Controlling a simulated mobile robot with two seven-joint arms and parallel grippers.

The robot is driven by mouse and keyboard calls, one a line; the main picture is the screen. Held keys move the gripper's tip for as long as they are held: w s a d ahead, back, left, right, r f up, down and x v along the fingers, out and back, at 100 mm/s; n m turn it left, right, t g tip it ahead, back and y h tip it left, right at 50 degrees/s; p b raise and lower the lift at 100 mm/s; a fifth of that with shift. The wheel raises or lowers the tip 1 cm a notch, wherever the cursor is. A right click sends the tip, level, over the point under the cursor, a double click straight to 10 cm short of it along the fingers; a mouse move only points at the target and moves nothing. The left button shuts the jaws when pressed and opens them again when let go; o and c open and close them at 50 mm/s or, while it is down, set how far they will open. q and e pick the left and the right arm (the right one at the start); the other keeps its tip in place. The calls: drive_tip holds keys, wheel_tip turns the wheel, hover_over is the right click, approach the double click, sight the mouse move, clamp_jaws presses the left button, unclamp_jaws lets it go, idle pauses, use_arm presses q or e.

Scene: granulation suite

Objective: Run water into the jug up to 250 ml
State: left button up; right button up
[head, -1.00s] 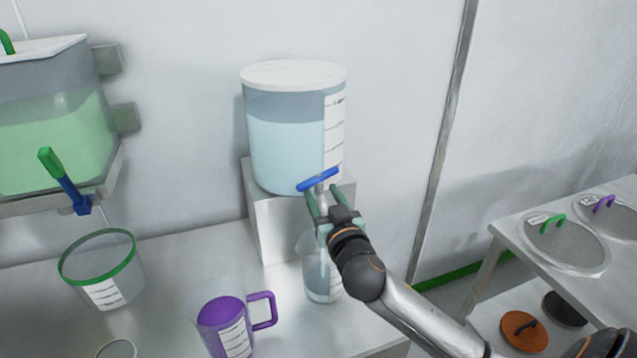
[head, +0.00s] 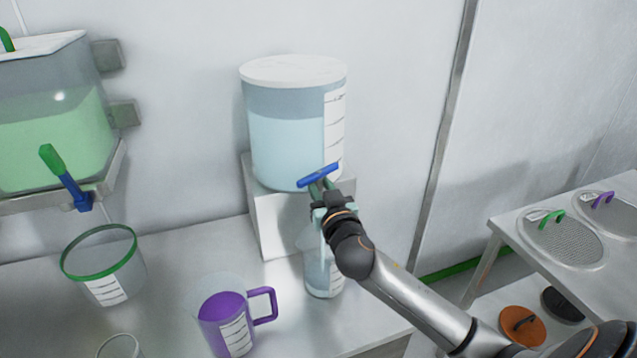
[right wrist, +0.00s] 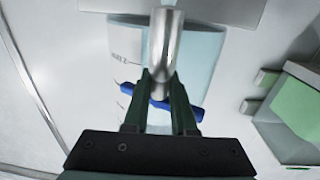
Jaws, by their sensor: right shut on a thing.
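A clear tank of pale blue water (head: 285,148) with a white lid stands on a metal block. Its tap has a blue bar handle (head: 318,176), also in the right wrist view (right wrist: 190,110) behind the metal spout (right wrist: 164,50). My right gripper (head: 320,186) is shut on the tap handle; its green fingers (right wrist: 160,112) close in at the handle's middle. A clear jug (head: 317,277) with a white scale stands below the tap, partly hidden by my gripper and wrist. Its water level is too unclear to read. My left gripper is out of view.
A purple jug (head: 222,313) and a green-rimmed clear vessel (head: 103,270) stand left on the bench. A tank of green liquid (head: 55,130) with a blue-green tap is on the wall. Sieves (head: 565,243) lie on a table at right.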

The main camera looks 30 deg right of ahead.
clamp_jaws()
drive_tip(key=m+g+h+b, duration=0.1)
drive_tip(key=m+h+b, duration=0.1)
drive_tip(key=m+g+h+b, duration=0.1)
drive_tip(key=m+h+b, duration=0.1)
drive_tip(key=h+b, duration=0.1)
drive_tip(key=shift+f+g+h, duration=0.2)
drive_tip(key=shift+g+h, duration=0.1)
drive_tip(key=shift+g, duration=0.1)
drive_tip(key=shift+r+m+g+h+b, duration=0.2)
drive_tip(key=shift+m+g+h+b, duration=0.25)
drive_tip(key=shift+b, duration=0.3)
drive_tip(key=o, duration=0.7)
unclamp_jaws()
drive_tip(key=shift+s, duration=0.1)
